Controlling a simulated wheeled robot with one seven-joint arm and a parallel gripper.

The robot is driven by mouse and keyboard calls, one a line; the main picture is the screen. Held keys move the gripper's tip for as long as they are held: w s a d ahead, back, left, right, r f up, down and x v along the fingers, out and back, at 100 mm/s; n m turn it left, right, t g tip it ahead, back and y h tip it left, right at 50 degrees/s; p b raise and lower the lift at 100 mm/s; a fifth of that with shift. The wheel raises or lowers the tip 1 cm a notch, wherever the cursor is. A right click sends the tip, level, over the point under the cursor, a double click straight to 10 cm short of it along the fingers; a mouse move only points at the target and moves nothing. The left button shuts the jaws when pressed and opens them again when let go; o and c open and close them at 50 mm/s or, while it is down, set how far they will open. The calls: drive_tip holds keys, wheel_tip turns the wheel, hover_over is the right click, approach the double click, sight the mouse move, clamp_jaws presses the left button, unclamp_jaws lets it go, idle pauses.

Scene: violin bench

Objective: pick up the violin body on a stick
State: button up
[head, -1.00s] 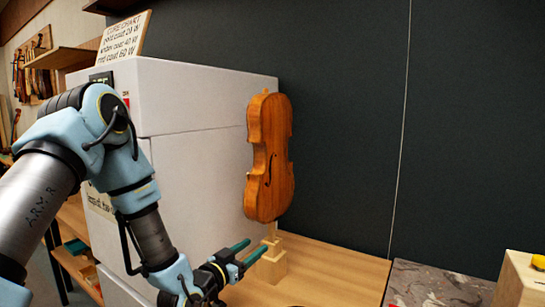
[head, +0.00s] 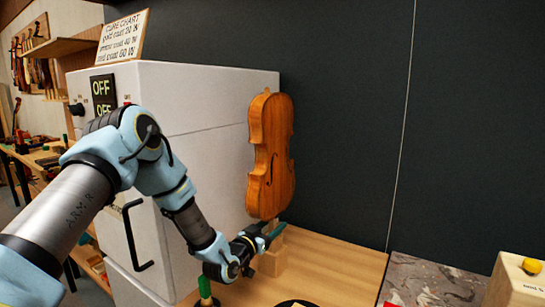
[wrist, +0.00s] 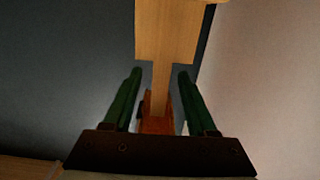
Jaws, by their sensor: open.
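The orange-brown violin body (head: 270,160) stands upright on a stick in a pale wooden block (head: 270,262) on the bench, beside the white cabinet. My gripper (head: 273,234) is just below the violin's lower end, at the stick's height. In the wrist view, the stick (wrist: 160,88) shows between the two green fingers, which are open with a gap on each side. The block (wrist: 167,30) is at the top of that view, and a part of the violin (wrist: 157,125) shows low between the fingers. The stick is mostly hidden by the gripper in the head view.
The white cabinet (head: 215,140), with an OFF display and a black handle (head: 132,235), stands close on the left. A dark wall (head: 350,120) is behind. A marbled slab (head: 430,280) and a box with a yellow knob (head: 520,285) are at right. Bare bench (head: 335,265) lies between.

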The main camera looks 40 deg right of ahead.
clamp_jaws()
idle(0.4)
